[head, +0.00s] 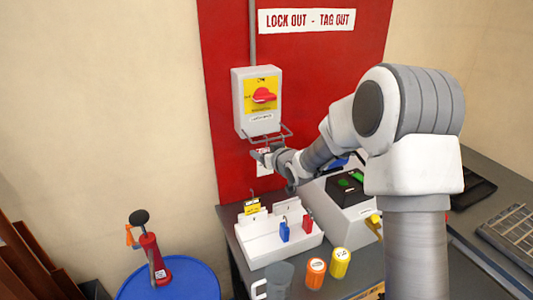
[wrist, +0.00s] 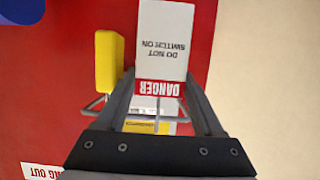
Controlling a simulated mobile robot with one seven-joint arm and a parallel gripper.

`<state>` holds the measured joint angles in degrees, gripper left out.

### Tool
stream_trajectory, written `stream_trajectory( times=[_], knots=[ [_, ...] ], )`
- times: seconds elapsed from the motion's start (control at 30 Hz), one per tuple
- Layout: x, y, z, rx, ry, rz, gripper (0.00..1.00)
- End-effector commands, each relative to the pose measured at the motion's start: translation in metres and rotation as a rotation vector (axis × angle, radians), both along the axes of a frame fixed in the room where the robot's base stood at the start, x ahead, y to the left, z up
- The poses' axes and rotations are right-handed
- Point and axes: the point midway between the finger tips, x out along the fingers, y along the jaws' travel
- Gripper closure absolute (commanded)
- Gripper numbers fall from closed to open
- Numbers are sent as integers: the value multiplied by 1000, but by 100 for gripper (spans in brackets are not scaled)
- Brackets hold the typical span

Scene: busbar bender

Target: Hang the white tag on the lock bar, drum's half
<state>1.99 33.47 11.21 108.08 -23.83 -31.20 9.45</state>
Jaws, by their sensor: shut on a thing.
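The white tag (wrist: 163,45) with a red DANGER band is pinched between the fingers of my gripper (wrist: 162,95). In the head view the tag (head: 263,158) shows just below the grey lock bar (head: 266,136), under the drum-side, left half. My gripper (head: 268,158) reaches it from the right. The bar (wrist: 92,103) shows behind the fingers in the wrist view, which is upside down. I cannot tell whether the tag's loop is on the bar. A yellow block-like thing (wrist: 108,62), perhaps a padlock, is beside the tag at the bar.
The switch box (head: 256,100) with its red knob is above the bar on the red board (head: 222,160). Below is a white tray (head: 275,243) holding yellow, blue and red items. Two capped cylinders (head: 315,273) stand in front. The blue drum (head: 175,280) is lower left.

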Motion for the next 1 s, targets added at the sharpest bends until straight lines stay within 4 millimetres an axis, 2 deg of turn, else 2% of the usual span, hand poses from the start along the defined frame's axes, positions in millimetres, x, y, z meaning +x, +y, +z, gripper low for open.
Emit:
stream_trajectory(
  times=[0.47,0.5,0.63,1.0],
  knots=[
    [0,0,-4,0,0,0,84],
    [0,0,-4,0,0,0,24],
    [0,0,-4,0,0,0,1],
    [-1,0,-4,0,0,0,0]
  ],
)
